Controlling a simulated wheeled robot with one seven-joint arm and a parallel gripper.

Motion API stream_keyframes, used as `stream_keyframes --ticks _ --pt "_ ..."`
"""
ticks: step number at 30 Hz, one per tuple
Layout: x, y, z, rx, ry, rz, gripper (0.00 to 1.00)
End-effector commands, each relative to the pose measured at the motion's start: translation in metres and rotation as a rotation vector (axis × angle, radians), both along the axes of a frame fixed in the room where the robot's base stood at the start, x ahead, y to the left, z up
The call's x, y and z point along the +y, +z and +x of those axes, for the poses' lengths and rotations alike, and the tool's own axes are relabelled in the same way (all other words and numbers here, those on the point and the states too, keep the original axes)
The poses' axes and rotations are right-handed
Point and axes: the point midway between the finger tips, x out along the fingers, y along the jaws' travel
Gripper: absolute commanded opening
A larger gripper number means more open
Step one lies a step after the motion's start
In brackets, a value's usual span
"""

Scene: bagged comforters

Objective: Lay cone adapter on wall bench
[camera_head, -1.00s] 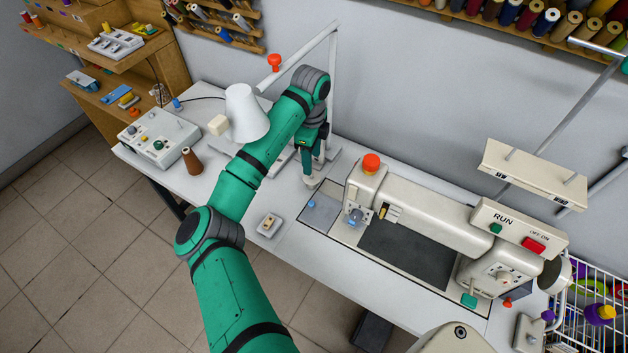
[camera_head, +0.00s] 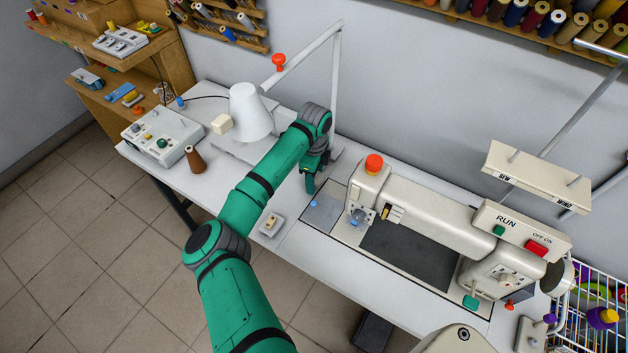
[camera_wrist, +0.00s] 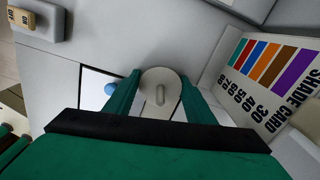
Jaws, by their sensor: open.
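A pale round disc with a short peg, which looks like the cone adapter (camera_wrist: 158,78), lies between my gripper's fingers in the wrist view. My gripper (camera_head: 310,188) is low over the white sewing table, left of the sewing machine. In the wrist view its two fingers (camera_wrist: 158,95) stand apart, one on each side of the disc; contact cannot be told. In the head view my gripper and arm hide the disc. A wooden bench (camera_head: 98,92) against the wall at far left, likely the wall bench, carries several small items.
The sewing machine (camera_head: 430,212) stands right of my gripper. A switch box (camera_head: 271,225) sits at the front edge. A shade card (camera_wrist: 265,75) is close at right.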

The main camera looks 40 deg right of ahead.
Motion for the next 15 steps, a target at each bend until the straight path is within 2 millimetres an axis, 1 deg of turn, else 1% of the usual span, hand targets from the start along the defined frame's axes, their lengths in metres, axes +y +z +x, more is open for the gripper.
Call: stream_keyframes --ticks 5,6,9,13,14,15 --pt "0.0 -0.0004 0.0001 0.0 0.0 0.0 0.5" --pt "0.0 -0.0003 0.0001 0.0 0.0 0.0 0.47" --pt "-0.0002 -0.0002 0.0001 -0.001 0.0 -0.001 0.24" --pt "-0.0002 -0.0001 0.0002 -0.001 0.0 -0.001 0.24" --pt "-0.0002 0.0 0.0002 -0.001 0.0 -0.001 0.21" --pt "-0.0002 0.0 0.0002 -0.001 0.0 -0.001 0.2"
